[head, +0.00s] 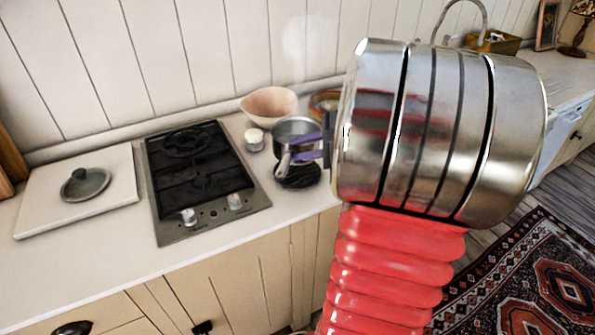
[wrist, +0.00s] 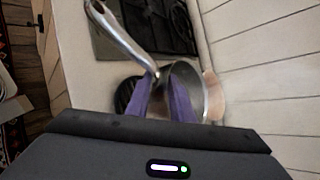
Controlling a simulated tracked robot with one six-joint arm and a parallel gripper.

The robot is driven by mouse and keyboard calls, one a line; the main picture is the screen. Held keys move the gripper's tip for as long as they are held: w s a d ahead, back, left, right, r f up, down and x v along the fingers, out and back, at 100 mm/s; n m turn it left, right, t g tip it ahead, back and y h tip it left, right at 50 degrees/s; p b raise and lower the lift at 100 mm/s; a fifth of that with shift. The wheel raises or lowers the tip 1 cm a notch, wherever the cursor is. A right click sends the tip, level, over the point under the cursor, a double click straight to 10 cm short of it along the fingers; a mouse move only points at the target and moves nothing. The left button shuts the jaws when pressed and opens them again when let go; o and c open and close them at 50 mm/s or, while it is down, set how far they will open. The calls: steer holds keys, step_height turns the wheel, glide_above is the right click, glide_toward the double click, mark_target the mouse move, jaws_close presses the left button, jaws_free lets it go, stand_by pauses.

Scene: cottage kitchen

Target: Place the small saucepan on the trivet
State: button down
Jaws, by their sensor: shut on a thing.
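The small saucepan (head: 292,128) is a shiny metal pan with a long handle, in the head view to the right of the hob. My gripper (head: 307,147) has purple fingers and is shut on the saucepan. In the wrist view the purple fingers (wrist: 166,97) close at the pan's near side, and the pan's handle (wrist: 125,38) points to the upper left. The trivet (head: 299,177) is a dark round piece on the counter, nearer the front edge than the pan body. It shows left of the fingers in the wrist view (wrist: 124,93), partly hidden. I cannot tell the pan's height.
A black gas hob (head: 205,178) lies left of the trivet. A small white-topped jar (head: 254,141), a peach bowl (head: 267,104) and an orange dish (head: 322,101) stand close behind. A lid (head: 85,185) lies on a white board (head: 40,218). My arm hides the counter's right part.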

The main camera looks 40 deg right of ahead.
steer(key=shift+f, duration=1.7)
steer(key=shift+f, duration=1.9)
steer(key=c, duration=1.5)
jaws_free()
steer(key=shift+c, duration=0.2)
steer(key=shift+s, duration=0.1)
steer(key=v, duration=1.2)
